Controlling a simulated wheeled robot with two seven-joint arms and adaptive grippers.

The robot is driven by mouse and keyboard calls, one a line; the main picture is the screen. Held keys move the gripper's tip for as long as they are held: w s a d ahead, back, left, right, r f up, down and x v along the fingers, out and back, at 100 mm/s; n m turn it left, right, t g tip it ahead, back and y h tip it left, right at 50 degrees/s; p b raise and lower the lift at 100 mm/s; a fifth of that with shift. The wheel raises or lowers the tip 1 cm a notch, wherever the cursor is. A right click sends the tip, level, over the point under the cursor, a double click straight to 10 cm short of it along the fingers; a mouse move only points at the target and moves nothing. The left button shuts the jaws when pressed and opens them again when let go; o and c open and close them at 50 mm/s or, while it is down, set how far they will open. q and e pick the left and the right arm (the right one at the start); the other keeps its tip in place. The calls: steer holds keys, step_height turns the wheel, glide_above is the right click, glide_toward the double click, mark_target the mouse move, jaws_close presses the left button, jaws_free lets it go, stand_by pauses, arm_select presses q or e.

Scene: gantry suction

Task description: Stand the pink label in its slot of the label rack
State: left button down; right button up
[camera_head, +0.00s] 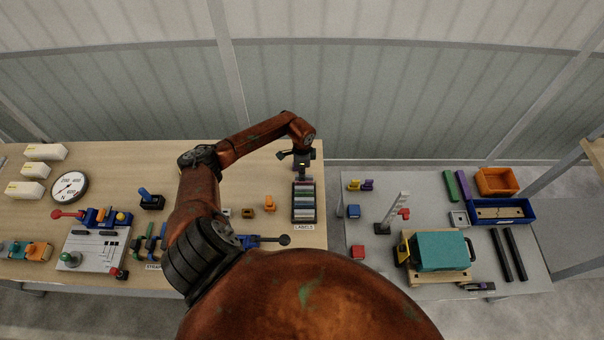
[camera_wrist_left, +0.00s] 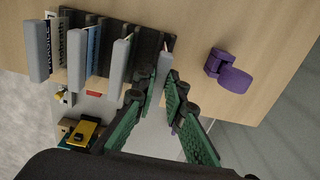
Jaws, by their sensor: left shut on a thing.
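The label rack (camera_head: 293,216) is a dark slotted holder at the right end of the wooden table, with several labels standing in it. It also shows in the left wrist view (camera_wrist_left: 104,24). My left gripper (camera_head: 302,172) points down at the rack's far end. In the left wrist view its green-padded fingers (camera_wrist_left: 162,84) are shut on a thin, pale label with a slight pink tint, which I take as the pink label (camera_wrist_left: 165,62). It is at the rack's end slot; its lower edge is hidden, so I cannot tell how deep it sits. My right gripper is not in view.
A purple part (camera_wrist_left: 228,73) lies on the wood beside the rack. Orange parts (camera_head: 269,203) and a lever device (camera_head: 262,240) are left of it. A gap separates the grey table (camera_head: 336,262), which bears a teal box (camera_head: 440,250).

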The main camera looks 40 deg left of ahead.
arm_select(q)
steer(key=shift+f, duration=0.15)
steer(key=c, duration=1.9)
jaws_free()
step_height(320, 180, up, 12)
